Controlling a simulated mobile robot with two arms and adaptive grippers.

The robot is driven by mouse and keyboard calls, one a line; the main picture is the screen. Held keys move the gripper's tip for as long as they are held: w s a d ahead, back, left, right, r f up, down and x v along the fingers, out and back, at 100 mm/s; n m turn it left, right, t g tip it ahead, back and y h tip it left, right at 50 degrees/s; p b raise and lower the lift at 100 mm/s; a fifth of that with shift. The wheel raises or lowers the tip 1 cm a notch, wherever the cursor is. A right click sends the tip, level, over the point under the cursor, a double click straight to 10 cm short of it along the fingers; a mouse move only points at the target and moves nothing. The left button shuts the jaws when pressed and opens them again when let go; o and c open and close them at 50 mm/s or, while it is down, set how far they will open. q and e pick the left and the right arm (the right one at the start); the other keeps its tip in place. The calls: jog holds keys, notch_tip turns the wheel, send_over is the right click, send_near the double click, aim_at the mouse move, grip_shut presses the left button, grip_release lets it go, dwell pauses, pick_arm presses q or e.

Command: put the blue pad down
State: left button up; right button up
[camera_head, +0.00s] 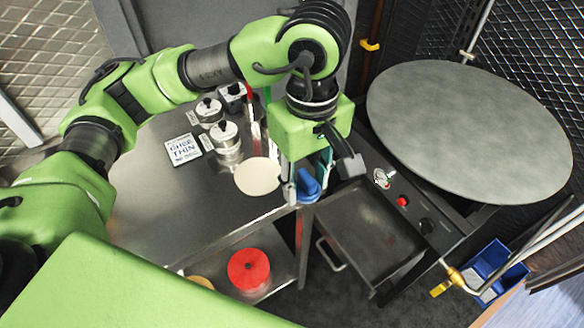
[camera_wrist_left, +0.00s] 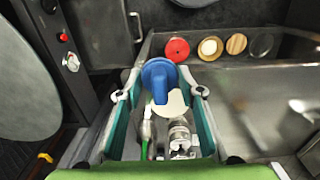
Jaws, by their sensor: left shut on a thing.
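The blue pad (camera_head: 308,187) is between the fingers of my left gripper (camera_head: 304,180), which is shut on it. In the head view it hangs at the right edge of the steel table (camera_head: 140,225), beside a pale round disc (camera_head: 258,176). In the left wrist view the blue pad (camera_wrist_left: 157,78) shows as a round blue piece with a raised bar, between the teal fingers of the left gripper (camera_wrist_left: 160,93). I cannot tell its exact height above the table. My right gripper is not in view.
Metal canisters (camera_head: 227,137) and a labelled card (camera_head: 183,149) stand at the table's back. A red round piece (camera_head: 249,269) lies on a lower shelf. A dark tray (camera_head: 368,235) and large grey disc (camera_head: 470,130) are at right. The table's left part is clear.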

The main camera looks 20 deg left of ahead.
pick_arm(q)
jog(key=w+a+f+p, duration=0.1)
jog(key=w+f, duration=0.1)
jog(key=w, duration=0.2)
jog(key=w+a+f+p, duration=0.2)
jog(key=w+f, duration=0.1)
jog(key=w+a+f+p, duration=0.1)
jog(key=w+f, duration=0.2)
jog(key=w, duration=0.1)
jog(key=shift+w+a+f+p, duration=0.15)
jog(key=shift+w+f+p, duration=0.05)
jog(key=shift+w+p, duration=0.2)
jog(key=shift+w+a+f, duration=0.15)
jog(key=shift+w+f, duration=0.2)
jog(key=shift+f, duration=0.2)
notch_tip(320, 180, down, 3)
jog(key=shift+r+p, duration=0.1)
jog(key=shift+p, duration=1.1)
jog(key=shift+f, duration=0.25)
jog(key=shift+f, duration=0.1)
